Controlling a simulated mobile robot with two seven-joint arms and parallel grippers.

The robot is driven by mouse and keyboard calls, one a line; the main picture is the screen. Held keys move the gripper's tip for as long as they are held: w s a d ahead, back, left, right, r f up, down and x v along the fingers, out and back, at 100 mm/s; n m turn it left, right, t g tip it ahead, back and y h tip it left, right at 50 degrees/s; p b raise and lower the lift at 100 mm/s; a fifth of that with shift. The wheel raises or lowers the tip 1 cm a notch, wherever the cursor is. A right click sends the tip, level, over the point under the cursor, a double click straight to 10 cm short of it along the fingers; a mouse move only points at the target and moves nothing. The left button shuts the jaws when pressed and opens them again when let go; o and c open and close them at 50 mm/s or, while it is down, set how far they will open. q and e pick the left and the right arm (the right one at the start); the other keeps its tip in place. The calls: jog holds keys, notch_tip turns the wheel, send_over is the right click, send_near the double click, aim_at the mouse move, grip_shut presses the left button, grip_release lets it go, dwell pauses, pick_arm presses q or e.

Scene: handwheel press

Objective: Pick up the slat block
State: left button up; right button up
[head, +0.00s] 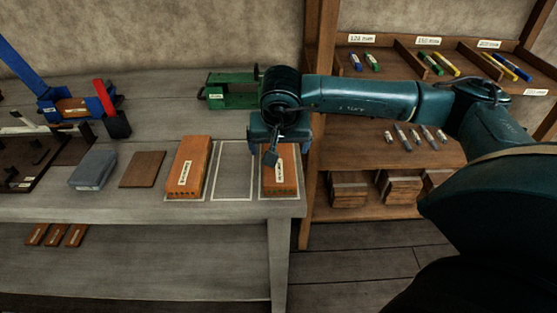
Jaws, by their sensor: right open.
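Two orange-brown blocks with white labels lie on the grey bench, and I cannot read the labels to tell which is the slat block. One block (187,175) lies in the left outlined space. The other block (284,178) lies in the right outlined space near the bench's right end. My right gripper (276,155) is open above the far part of this right block and hides some of it. I cannot tell whether the fingers touch it. My left gripper is not in view.
The outlined space (233,172) between the blocks is empty. To the left lie a thin brown board (142,169) and a grey block (93,170). A green frame (231,93) stands behind. A blue and red device (66,107) stands at far left. A wooden shelf (353,109) stands right.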

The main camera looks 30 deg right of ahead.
jog(key=x, duration=0.4)
jog(key=shift+w+d+f, duration=0.1)
jog(key=shift+w+f, duration=0.05)
jog(key=shift+f, duration=0.1)
jog(key=shift+r, duration=0.1)
jog(key=c, duration=1.2)
